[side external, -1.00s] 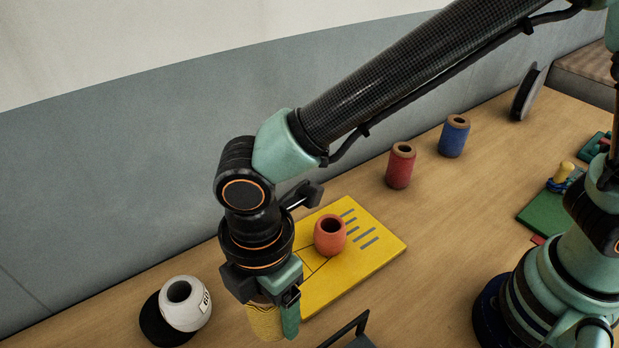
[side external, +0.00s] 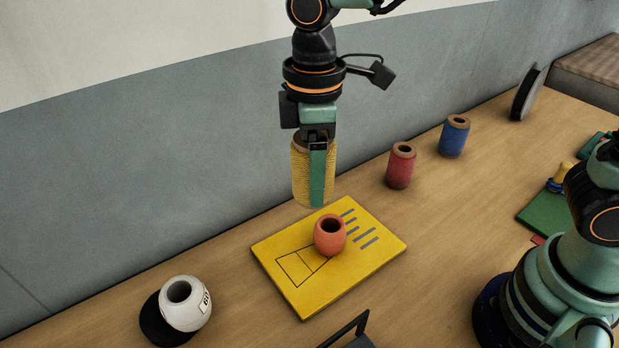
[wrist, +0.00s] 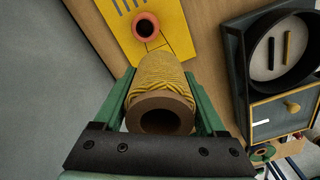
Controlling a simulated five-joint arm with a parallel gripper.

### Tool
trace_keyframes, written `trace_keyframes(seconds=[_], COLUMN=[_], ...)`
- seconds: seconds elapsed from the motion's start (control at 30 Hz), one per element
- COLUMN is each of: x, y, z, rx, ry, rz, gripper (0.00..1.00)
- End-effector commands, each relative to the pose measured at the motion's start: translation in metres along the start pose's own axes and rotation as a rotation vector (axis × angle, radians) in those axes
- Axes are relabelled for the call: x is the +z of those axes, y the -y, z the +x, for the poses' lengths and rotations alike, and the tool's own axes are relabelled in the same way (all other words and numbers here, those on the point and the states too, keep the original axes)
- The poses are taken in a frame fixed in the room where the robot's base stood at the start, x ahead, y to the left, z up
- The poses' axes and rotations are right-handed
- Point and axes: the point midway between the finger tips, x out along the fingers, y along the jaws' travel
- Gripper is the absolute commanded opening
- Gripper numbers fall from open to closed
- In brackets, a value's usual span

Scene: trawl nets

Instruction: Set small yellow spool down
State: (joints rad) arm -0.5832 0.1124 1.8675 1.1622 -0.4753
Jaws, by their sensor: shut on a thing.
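The small yellow spool (side external: 300,176) is a yellow-wound spool with a brown core end. My gripper (side external: 317,180) is shut on it and holds it upright in the air, in front of the grey wall in the side external view. In the wrist view the spool (wrist: 160,85) sits between the green fingers of my gripper (wrist: 163,95), with its hollow brown end towards the camera. Part of the spool is hidden behind a finger in the side external view.
A yellow board (side external: 290,245) with black outlines lies on the table, an orange pot (side external: 329,236) on it. Red (side external: 400,166) and blue (side external: 454,137) spools stand further right. A dark cabinet (wrist: 275,70) shows in the wrist view.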

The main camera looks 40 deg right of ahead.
Motion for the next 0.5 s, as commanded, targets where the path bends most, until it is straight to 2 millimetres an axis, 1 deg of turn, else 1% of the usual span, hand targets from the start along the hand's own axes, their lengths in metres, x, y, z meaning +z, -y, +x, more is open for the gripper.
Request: trace_keyframes(seconds=[0.03, 0.1, 0.17, 0.2, 0.33, 0.4, 0.5], x=[0.017, 0.038, 0.058, 0.07, 0.112, 0.131, 0.153], y=[-0.02, -0.041, -0.057, -0.067, -0.092, -0.101, -0.11], z=[0.002, 0.004, 0.007, 0.009, 0.014, 0.016, 0.019], rx=[0.001, 0.0, 0.0, 0.0, 0.0, 0.001, 0.0], ry=[-0.001, 0.0, -0.001, -0.001, -0.001, -0.002, -0.001], rz=[0.111, 0.255, 0.378, 0.458, 0.703, 0.813, 0.935], gripper=[0.11, 0.11, 0.11, 0.11, 0.11, 0.11, 0.11])
